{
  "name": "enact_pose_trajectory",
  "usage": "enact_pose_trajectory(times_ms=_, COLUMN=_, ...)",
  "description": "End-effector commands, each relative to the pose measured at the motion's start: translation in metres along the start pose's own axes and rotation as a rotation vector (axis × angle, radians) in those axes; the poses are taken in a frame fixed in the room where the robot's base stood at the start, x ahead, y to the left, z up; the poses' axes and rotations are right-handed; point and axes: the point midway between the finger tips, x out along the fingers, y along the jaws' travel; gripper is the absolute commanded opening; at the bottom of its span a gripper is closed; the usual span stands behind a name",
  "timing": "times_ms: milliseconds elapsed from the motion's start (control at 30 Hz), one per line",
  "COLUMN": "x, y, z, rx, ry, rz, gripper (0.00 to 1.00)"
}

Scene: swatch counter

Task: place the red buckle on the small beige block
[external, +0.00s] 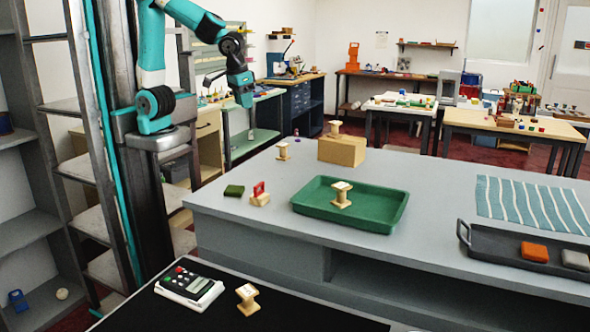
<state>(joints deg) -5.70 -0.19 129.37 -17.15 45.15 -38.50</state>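The red buckle (259,188) stands upright at the small beige block (260,200) on the grey counter, left of the green tray. It appears to rest on the block's top, but the contact is too small to make out. My gripper (244,96) hangs in the air at the upper left, well above and apart from the buckle and block. Its fingers are too small and dark to tell open from shut, and nothing is clearly seen in it.
A dark green block (234,190) lies just left of the beige block. The green tray (385,222) holds a beige spool (341,195). A cardboard box (342,151) stands behind it. A dark tray (480,251) and striped cloth (530,203) lie right. The counter's front left is clear.

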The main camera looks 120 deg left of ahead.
Motion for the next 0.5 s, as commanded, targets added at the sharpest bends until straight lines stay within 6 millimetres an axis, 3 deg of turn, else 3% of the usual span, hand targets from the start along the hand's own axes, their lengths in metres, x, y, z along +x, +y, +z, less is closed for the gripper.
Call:
enact_pose_trajectory(times_ms=33, x=-0.003, y=-0.034, z=0.002, rx=0.064, ry=0.025, rz=-0.019, gripper=0.36)
enact_pose_trajectory(times_ms=100, x=-0.003, y=-0.073, z=0.006, rx=0.168, ry=0.048, rz=-0.057, gripper=0.36)
enact_pose_trajectory(times_ms=200, x=-0.003, y=-0.113, z=0.015, rx=0.284, ry=0.066, rz=-0.102, gripper=0.36)
enact_pose_trajectory(times_ms=333, x=-0.001, y=-0.138, z=0.023, rx=0.365, ry=0.071, rz=-0.136, gripper=0.36)
enact_pose_trajectory(times_ms=500, x=-0.001, y=-0.143, z=0.025, rx=0.388, ry=0.07, rz=-0.144, gripper=0.36)
